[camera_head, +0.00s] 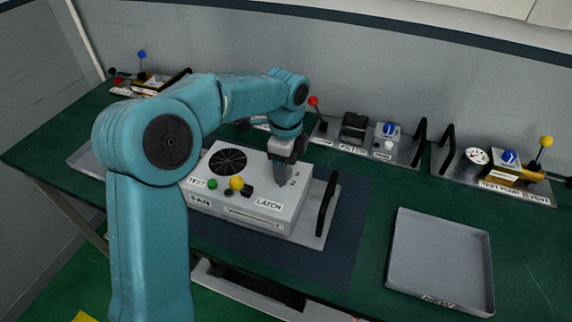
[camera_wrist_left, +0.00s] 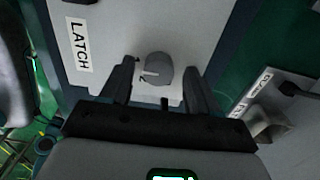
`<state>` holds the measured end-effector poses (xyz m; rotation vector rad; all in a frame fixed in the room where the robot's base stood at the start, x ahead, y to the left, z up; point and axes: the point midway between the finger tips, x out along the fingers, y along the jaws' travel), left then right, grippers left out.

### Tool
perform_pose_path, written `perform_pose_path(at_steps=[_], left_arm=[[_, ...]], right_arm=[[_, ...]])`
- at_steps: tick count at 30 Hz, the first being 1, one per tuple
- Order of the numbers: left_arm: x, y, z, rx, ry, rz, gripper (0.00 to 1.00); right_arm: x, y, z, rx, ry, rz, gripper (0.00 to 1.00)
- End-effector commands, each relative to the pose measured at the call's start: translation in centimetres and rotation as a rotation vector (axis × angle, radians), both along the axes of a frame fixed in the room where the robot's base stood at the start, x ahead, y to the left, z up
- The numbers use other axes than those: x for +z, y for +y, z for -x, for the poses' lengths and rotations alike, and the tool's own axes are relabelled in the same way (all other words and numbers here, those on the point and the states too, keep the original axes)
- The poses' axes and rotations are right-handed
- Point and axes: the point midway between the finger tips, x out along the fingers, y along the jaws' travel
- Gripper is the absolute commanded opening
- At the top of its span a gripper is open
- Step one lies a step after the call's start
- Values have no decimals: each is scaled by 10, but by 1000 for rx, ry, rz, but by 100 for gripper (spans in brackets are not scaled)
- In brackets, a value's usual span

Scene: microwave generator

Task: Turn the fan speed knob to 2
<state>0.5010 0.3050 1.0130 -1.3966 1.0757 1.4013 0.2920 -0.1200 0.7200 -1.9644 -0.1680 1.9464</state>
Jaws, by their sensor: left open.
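The light grey unit (camera_head: 240,213) with the LATCH label (camera_head: 269,204) sits on the table, with a black fan grille, a green button and a yellow ball knob on top. My left gripper (camera_head: 281,182) is above its right part, pointing down. In the left wrist view, the round grey fan speed knob (camera_wrist_left: 160,67) lies between the fingers of my open left gripper (camera_wrist_left: 160,80), with gaps on both sides. A white mark on the knob lies at its lower left, near a small digit that looks like 2. In the head view the gripper hides the knob.
A black handle (camera_head: 326,205) stands at the unit's right side. An empty grey tray (camera_head: 440,260) lies to the right. The filter panel (camera_head: 365,140) and test pump panel (camera_head: 500,178) stand along the wall. The green table between unit and tray is clear.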

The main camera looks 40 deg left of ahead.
Motion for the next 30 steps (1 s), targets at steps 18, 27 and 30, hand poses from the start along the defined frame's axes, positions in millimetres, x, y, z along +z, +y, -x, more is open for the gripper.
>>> perform_pose_path(at_steps=[18, 27, 30], left_arm=[[-1, 0, -1, 3, 0, 0, 5], [0, 0, -1, 89, -2, -1, 5], [0, 0, -1, 156, -2, -1, 5]], right_arm=[[0, 0, 0, 0, 0, 0, 0], [2, 0, 0, 0, 0, 0, 0], [3, 0, 0, 0, 0, 0, 0]])
